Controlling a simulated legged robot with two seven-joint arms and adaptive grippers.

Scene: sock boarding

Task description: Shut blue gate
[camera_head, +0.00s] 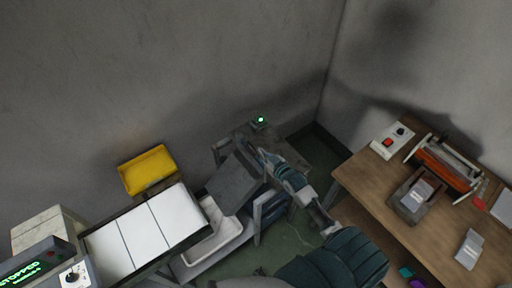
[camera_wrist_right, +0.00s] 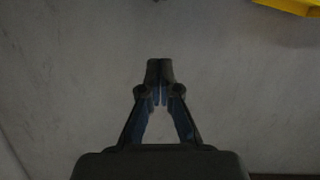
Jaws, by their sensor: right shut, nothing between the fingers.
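My left gripper is not in view.
A conveyor (camera_head: 150,232) with white panels runs at the lower left, beside a control box (camera_head: 40,262) reading STOPPED. A yellow tray (camera_head: 147,171) is behind it. A white bin (camera_head: 212,238) sits below the panel. A wooden table (camera_head: 369,182) stands at the right.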

